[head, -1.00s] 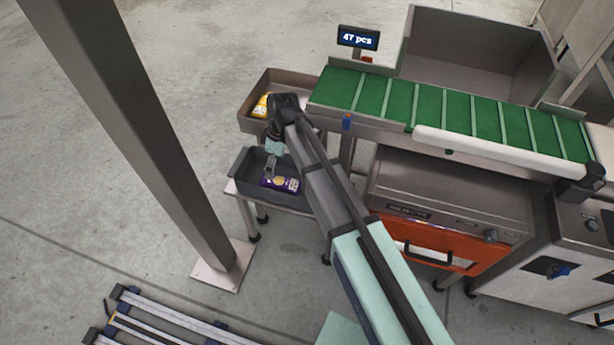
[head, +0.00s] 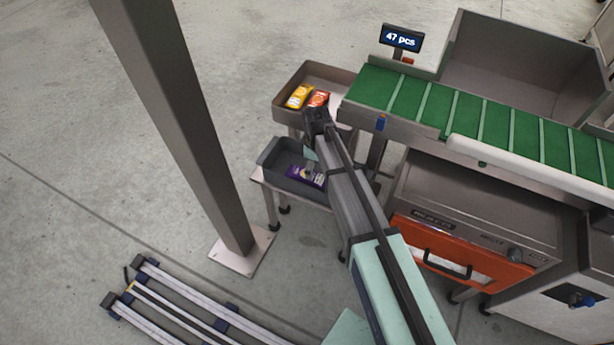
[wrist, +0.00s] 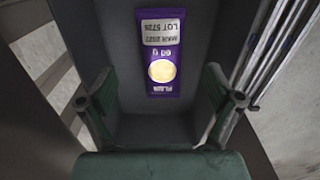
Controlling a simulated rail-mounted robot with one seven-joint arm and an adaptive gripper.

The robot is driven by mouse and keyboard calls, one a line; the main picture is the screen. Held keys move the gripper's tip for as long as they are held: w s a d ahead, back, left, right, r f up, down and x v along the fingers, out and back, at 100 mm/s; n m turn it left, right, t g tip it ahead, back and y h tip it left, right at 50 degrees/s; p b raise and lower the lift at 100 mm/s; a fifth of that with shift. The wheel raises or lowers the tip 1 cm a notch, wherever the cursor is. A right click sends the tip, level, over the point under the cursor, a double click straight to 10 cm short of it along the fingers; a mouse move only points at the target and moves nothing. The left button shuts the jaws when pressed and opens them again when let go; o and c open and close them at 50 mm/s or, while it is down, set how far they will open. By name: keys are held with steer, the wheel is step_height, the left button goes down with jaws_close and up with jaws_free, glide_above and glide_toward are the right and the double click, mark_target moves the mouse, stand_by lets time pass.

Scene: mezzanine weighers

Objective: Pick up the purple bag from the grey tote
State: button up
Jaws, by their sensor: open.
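The purple bag (head: 305,175) lies in the grey tote (head: 268,153), toward its right end in the head view. In the wrist view the purple bag (wrist: 160,55) lies flat on the tote floor, with a white lot label and a round yellowish picture, upside down to me. My gripper (wrist: 160,110) is open and empty. Its two fingers stand apart, left and right of the bag's line, with the bag beyond the fingertips. In the head view my arm covers part of the tote's right side, and the fingers are hard to make out.
A brown-grey bin (head: 290,83) behind the tote holds a yellow bag (head: 299,96) and an orange bag (head: 318,98). A green belt conveyor (head: 430,103) and an orange-fronted machine (head: 455,255) stand to the right. A steel post (head: 180,120) rises at left.

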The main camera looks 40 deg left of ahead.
steer(key=shift+s+a+f, duration=0.1)
steer(key=shift+f, duration=1.55)
steer(key=shift+s+a+f, duration=0.1)
steer(key=shift+f, duration=1.55)
steer(key=c, duration=1.2)
